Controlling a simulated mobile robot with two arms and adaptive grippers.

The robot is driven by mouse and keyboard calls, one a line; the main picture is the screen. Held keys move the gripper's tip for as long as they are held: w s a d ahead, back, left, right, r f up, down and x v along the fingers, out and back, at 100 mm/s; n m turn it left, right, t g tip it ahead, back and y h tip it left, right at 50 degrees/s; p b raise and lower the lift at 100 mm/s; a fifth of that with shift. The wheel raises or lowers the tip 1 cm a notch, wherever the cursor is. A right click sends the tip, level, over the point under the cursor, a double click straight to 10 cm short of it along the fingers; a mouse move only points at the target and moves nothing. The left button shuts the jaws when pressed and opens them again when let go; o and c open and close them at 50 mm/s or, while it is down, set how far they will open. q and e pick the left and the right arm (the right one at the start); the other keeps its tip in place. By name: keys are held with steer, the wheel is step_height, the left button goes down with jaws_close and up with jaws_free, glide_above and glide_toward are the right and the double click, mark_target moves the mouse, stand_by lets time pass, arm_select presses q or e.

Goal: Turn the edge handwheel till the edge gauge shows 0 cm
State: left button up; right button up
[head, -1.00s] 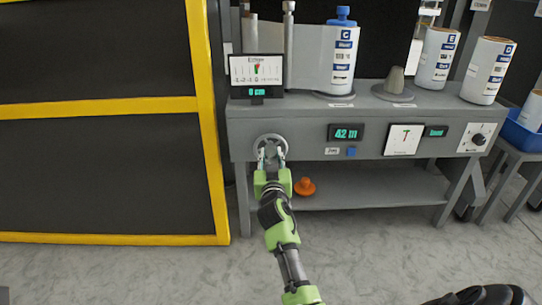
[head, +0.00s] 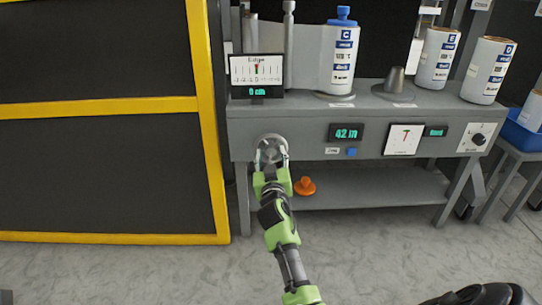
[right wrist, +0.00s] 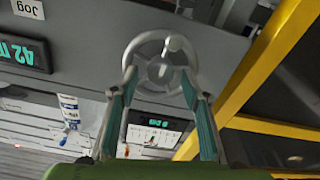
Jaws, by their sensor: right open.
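The edge handwheel (head: 270,148) is a grey spoked wheel on the left of the machine's front. It also shows in the right wrist view (right wrist: 143,44), with a knob on it. The edge gauge (head: 256,69) stands above it on the machine top. Its green display (head: 257,92) reads 0 cm, and its pointer is near the middle of the scale. My right gripper (head: 270,160) is in front of the handwheel. In the right wrist view its two fingers (right wrist: 159,80) are apart, with the wheel's lower part between or just beyond their tips. I cannot tell whether they touch it.
A 42 m display (head: 346,133), a blue button (head: 351,152) and a dial (head: 478,138) are on the machine front. An orange cap-like thing (head: 305,186) lies on the lower shelf. A yellow-framed dark panel (head: 212,130) stands close on the left.

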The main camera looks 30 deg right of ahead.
steer(key=v, duration=0.7)
steer(key=shift+s+a, duration=0.15)
stand_by(0.3)
